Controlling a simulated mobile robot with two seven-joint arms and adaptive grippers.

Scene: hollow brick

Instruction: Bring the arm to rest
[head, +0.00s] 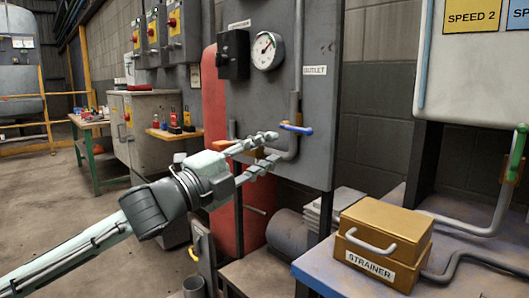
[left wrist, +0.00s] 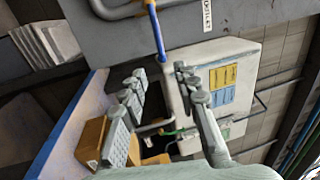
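My left arm (head: 90,250) reaches in from the lower left in the head view. Its gripper (head: 270,150) is in front of the grey panel (head: 290,95), near the valve with a blue handle (head: 297,129) and the orange handle (head: 238,147). In the left wrist view the gripper's two fingers (left wrist: 157,92) stand apart with nothing between them. The blue handle (left wrist: 157,35) shows beyond the fingertips there. Whether a finger touches a handle in the head view I cannot tell. My right gripper is not in view.
A yellow-brown box labelled STRAINER (head: 382,240) sits on a blue-topped bench (head: 325,268) at the lower right. A gauge (head: 267,51) and a black switch box (head: 233,54) are on the panel. A red tank (head: 215,100) stands behind it. Floor on the left is open.

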